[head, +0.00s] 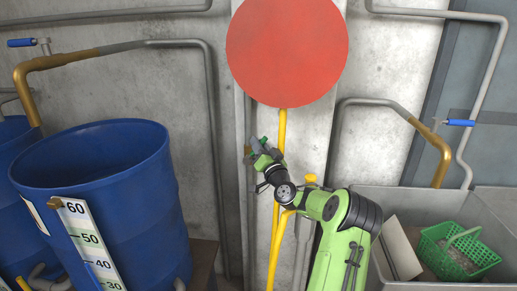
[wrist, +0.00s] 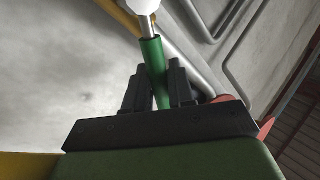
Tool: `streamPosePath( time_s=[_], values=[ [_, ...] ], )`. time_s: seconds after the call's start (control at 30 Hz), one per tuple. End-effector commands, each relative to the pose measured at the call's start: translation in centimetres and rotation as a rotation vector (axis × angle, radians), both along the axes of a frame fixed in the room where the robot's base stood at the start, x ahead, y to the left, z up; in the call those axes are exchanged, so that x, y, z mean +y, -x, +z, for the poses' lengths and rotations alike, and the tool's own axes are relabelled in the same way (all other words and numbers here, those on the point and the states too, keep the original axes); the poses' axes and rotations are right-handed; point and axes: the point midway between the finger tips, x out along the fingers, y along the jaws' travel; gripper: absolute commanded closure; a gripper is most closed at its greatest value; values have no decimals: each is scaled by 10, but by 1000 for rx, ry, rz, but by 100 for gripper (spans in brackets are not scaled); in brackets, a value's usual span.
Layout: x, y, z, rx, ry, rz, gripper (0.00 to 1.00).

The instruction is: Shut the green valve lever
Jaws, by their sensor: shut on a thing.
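The green valve lever (wrist: 152,58) shows in the wrist view as a green sleeve on a short steel stem below a white fitting (wrist: 145,6). My gripper (wrist: 157,82) is shut on it, with one dark finger on each side of the sleeve. In the head view my gripper (head: 262,150) is at the grey pipe left of the yellow pole. The arm and gripper hide most of the lever there, and its angle to the pipe is unclear.
A red disc (head: 287,48) on a yellow pole (head: 276,240) stands close by my gripper. Blue-handled levers (head: 21,42) (head: 460,122) sit on other pipes. A blue barrel (head: 105,215) is at the left. A grey trough (head: 420,192) with a green basket (head: 470,262) is at the right.

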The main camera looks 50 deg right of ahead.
Motion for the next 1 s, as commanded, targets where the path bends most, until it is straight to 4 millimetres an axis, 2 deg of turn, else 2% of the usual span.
streamPosePath(
  time_s=[0.23,0.27,0.37,0.67,1.0],
  values=[
    [0,0,0,0,0,-1,100],
    [0,0,0,0,0,-1,72],
    [0,0,0,0,0,-1,58],
    [1,4,-2,2,0,0,58],
    [24,59,-23,3,-3,-1,58]
  ],
)
